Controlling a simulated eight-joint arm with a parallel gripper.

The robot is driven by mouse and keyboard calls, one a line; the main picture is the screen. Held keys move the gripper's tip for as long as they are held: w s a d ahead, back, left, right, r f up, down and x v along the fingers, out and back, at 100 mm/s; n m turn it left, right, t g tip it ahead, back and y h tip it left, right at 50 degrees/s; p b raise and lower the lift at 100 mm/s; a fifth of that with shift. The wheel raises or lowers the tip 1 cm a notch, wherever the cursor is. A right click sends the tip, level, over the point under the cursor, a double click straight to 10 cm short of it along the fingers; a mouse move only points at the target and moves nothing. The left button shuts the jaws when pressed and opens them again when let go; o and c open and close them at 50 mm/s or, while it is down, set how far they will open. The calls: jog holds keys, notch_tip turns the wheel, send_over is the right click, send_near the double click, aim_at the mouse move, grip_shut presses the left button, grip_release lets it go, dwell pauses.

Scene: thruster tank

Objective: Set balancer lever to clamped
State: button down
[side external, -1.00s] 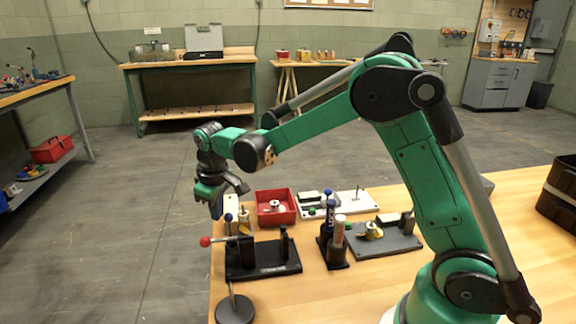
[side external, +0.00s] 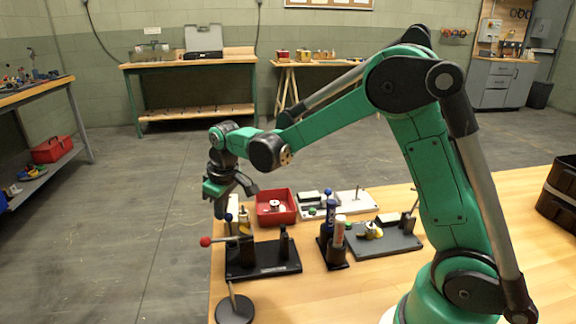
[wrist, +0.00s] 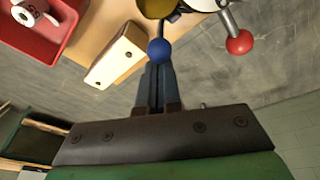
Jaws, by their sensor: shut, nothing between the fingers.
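A black balancer fixture (side external: 264,258) stands on the wooden bench with dark uprights. A lever with a red knob (side external: 206,242) sticks out from its left side; the red knob also shows in the wrist view (wrist: 240,42). A second rod carries a blue knob (side external: 228,217), which in the wrist view (wrist: 159,50) lies right at my fingertips. My gripper (side external: 220,212) is shut and empty, pointing down behind the fixture's left end. In the wrist view the closed fingers (wrist: 158,72) line up with the blue knob; I cannot tell whether they touch it.
A red bin (side external: 261,213) and a pale block (wrist: 115,62) stand behind the fixture. A black holder with blue-capped tubes (side external: 326,250) and a grey plate (side external: 395,240) are to the right. A round black base (side external: 234,311) stands in front. The bench's left edge is close.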

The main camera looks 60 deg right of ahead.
jog(key=shift+s+d, duration=0.15)
jog(key=shift+s+d+t+y, duration=0.75)
jog(key=shift+t+y, duration=0.35)
jog(key=shift+t, duration=0.1)
jog(key=shift+s+d+f+m+t+y, duration=0.25)
jog(key=shift+s+d+m+t+y, duration=0.15)
jog(key=shift+s+d+t+y, duration=0.4)
jog(key=shift+s+d+f+t, duration=0.3)
jog(key=shift+s+d+f, duration=0.35)
jog(key=shift+f, duration=0.1)
jog(key=shift+w+a, duration=0.1)
jog(key=shift+w+a+f, duration=0.2)
jog(key=shift+w+a, duration=0.3)
